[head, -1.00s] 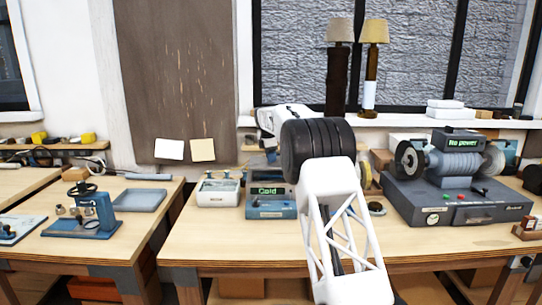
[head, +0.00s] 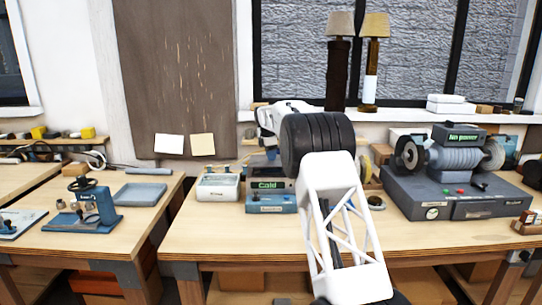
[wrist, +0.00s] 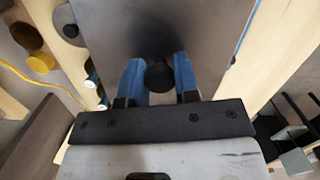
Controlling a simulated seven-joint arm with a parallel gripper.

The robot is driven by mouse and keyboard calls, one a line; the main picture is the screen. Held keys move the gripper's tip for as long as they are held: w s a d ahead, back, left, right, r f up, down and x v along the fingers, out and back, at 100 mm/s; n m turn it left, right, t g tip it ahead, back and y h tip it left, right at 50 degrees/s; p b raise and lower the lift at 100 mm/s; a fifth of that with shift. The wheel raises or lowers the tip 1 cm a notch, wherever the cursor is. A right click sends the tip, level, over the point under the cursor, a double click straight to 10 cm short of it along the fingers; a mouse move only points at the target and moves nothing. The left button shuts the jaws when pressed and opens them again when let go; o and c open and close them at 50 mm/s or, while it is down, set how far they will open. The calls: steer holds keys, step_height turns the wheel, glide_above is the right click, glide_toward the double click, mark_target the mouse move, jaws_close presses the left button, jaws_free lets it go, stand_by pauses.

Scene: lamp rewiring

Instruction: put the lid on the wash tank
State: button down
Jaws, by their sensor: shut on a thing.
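The wash tank (head: 270,203) appears to be the blue-grey box with a green "Cold" display, on the main bench left of my arm. In the wrist view, my gripper (wrist: 158,64) has its two blue fingers shut on a round black knob (wrist: 159,77). The knob stands on a flat grey plate (wrist: 205,35), which looks like the lid. In the head view, my arm hides the fingers and most of what they hold. I cannot tell whether the lid touches the tank's rim.
A white-topped device (head: 218,186) stands close to the tank's left. A grinder on a dark base (head: 450,195) marked "No power" stands to the right. Two lamps (head: 372,60) stand on the sill behind. The bench front (head: 235,238) is clear.

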steer(key=shift+f, duration=0.1)
stand_by(0.7)
steer(key=shift+f, duration=1.85)
steer(key=shift+f, duration=0.25)
steer(key=c, duration=0.8)
jaws_free()
steer(key=shift+s+a+r, duration=0.1)
steer(key=shift+a+r, duration=0.05)
steer(key=shift+r, duration=1.1)
steer(key=shift+w+a+r, duration=0.1)
steer(key=shift+a+r, duration=0.05)
steer(key=shift+r, duration=1.15)
steer(key=shift+s+a+r, duration=0.1)
steer(key=shift+a+r, duration=0.05)
steer(key=shift+r, duration=1.1)
